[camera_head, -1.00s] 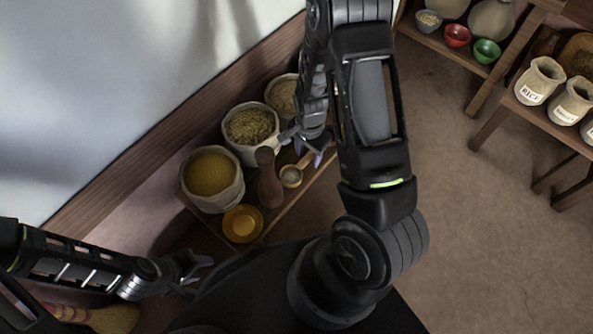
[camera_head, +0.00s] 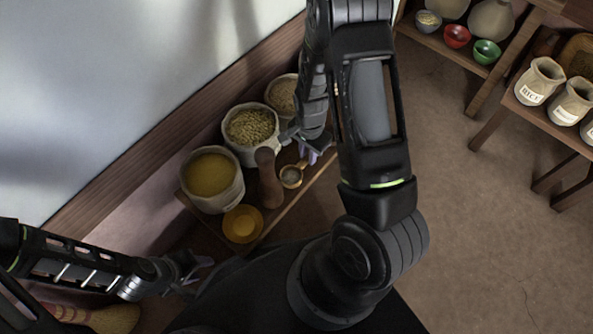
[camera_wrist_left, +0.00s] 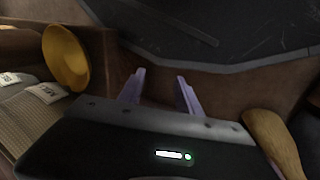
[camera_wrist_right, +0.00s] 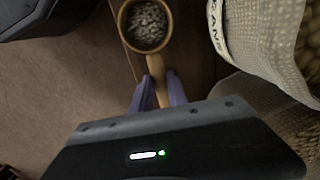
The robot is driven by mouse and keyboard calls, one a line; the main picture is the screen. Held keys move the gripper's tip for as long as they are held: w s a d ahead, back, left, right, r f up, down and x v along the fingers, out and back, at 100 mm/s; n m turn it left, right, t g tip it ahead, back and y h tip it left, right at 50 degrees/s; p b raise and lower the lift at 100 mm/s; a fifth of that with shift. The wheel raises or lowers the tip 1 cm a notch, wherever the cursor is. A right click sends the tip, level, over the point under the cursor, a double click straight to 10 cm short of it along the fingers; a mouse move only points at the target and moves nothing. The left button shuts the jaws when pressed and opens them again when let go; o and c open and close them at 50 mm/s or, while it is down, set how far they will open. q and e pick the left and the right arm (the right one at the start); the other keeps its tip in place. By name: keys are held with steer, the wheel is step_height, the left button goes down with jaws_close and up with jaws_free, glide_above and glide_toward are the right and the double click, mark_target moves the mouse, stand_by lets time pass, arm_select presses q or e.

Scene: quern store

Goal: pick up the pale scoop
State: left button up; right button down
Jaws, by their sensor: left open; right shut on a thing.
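The pale scoop (camera_head: 291,177) has a small round bowl and a short handle at the front edge of a wooden bench (camera_head: 275,216). In the right wrist view its bowl (camera_wrist_right: 147,24) holds greyish seeds, and its handle runs down between my fingers. My right gripper (camera_head: 308,155) is shut on that handle; its fingers also show in the right wrist view (camera_wrist_right: 159,88). I cannot tell whether the scoop still touches the bench. My left gripper (camera_head: 202,262) is open and empty, low at the left; its spread fingers show in the left wrist view (camera_wrist_left: 159,82).
A brown wooden pestle-like piece (camera_head: 268,182) stands just left of the scoop. Sacks of yellow meal (camera_head: 210,176) and grain (camera_head: 251,127) line the bench behind, with a yellow bowl (camera_head: 242,224) in front. A broom (camera_head: 115,319) lies lower left.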

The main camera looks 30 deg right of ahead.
stand_by(0.3)
step_height(320, 180, up, 10)
steer(key=p, duration=0.4)
stand_by(0.9)
